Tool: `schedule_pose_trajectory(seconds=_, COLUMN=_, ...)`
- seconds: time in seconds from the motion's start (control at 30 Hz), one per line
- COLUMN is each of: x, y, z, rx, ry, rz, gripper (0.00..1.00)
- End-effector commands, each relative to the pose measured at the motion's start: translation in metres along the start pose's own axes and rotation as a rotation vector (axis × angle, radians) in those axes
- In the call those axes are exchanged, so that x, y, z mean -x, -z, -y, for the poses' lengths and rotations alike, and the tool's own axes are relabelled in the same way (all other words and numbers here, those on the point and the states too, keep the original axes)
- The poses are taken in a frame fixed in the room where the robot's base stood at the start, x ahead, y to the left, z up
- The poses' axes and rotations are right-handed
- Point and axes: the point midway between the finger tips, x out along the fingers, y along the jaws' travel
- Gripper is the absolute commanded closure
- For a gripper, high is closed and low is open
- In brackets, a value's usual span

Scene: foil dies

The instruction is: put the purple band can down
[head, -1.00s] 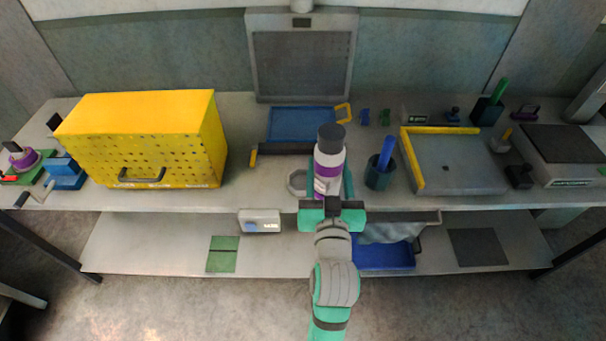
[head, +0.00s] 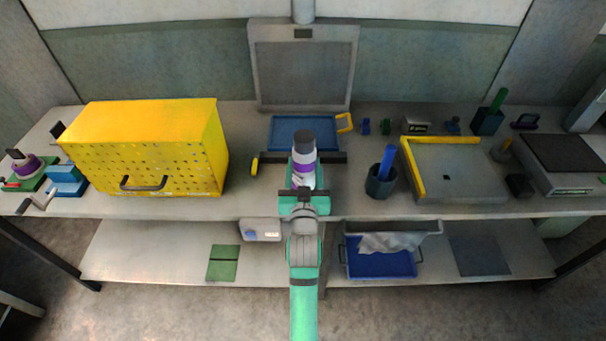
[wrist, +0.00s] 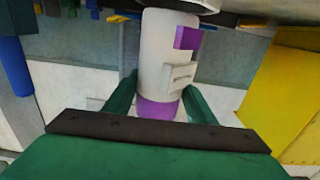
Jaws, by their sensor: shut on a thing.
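The purple band can (head: 303,158) is white with a dark grey cap and purple bands. It stands about upright in front of the blue tray, over the middle of the bench top. My gripper (head: 304,184) is shut on it from the front, low on its body. In the wrist view the can (wrist: 168,60) is between the two green fingers (wrist: 160,104), with a purple band near them and a small white label on its side. I cannot tell whether its base touches the bench.
A blue tray (head: 290,132) lies behind the can. A yellow perforated box (head: 150,150) stands to the left. A dark cup (head: 381,182) with a blue stick is close on the right, before a grey plate with yellow edges (head: 455,172). The lower shelf holds a blue bin (head: 380,264).

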Motion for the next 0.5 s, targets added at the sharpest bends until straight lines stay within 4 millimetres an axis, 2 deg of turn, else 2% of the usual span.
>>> schedule_pose_trajectory(seconds=0.23, x=-0.003, y=-0.029, z=0.002, rx=0.0, ry=0.001, rz=-0.001, gripper=1.0)
schedule_pose_trajectory(seconds=0.5, x=-0.003, y=-0.033, z=0.002, rx=0.0, ry=0.002, rz=-0.003, gripper=1.0)
